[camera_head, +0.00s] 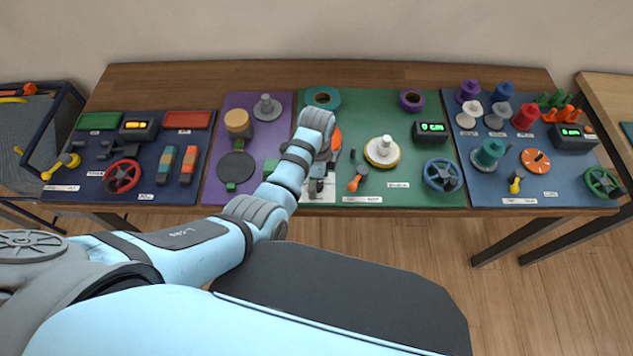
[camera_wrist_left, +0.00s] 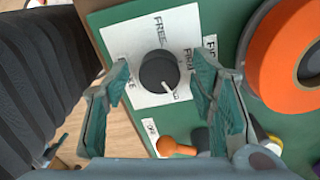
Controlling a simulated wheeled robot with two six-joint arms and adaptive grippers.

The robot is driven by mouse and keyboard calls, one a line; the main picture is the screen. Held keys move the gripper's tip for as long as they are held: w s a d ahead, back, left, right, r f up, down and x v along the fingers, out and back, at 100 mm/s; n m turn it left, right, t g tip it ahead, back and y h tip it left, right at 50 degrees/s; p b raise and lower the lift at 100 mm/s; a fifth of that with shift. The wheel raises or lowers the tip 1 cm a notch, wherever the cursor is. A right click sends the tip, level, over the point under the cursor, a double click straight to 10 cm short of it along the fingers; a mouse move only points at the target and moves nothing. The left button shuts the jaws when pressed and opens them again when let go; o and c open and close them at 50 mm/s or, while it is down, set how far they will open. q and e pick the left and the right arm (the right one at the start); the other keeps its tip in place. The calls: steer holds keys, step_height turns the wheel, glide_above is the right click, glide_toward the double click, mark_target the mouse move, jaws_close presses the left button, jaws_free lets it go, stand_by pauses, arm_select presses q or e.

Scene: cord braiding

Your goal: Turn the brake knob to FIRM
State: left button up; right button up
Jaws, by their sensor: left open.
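The brake knob (camera_wrist_left: 158,71) is a round dark grey knob on a white plate (camera_wrist_left: 145,38) with printed words in the left wrist view. Its pale pointer line aims to the lower right of that picture. I can make out FREE and FIRM among the words, but some are partly covered or small. My left gripper (camera_wrist_left: 158,100) is open, with one finger on each side of the knob and gaps between them and it. My right gripper does not show.
The green mat (camera_head: 410,195) also holds an orange ring (camera_wrist_left: 285,55), a pale disc with a white peg (camera_head: 382,152), a blue handwheel (camera_head: 443,175) and a green-lit display (camera_head: 431,131). An orange-knobbed lever (camera_wrist_left: 170,145) lies close to the plate.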

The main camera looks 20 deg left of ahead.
arm_select(q)
steer(key=shift+f, duration=0.1)
steer(key=shift+c, duration=0.6)
steer(key=c, duration=1)
steer(key=shift+n+p, duration=1.1)
steer(key=shift+n, duration=0.1)
steer(key=n+p, duration=0.1)
steer(key=n, duration=0.2)
steer(key=shift+n+p, duration=0.3)
steer(key=shift+p, duration=0.1)
steer(key=n, duration=0.3)
steer(key=shift+n+p, duration=0.3)
steer(key=shift+p, duration=0.05)
steer(key=n, duration=0.4)
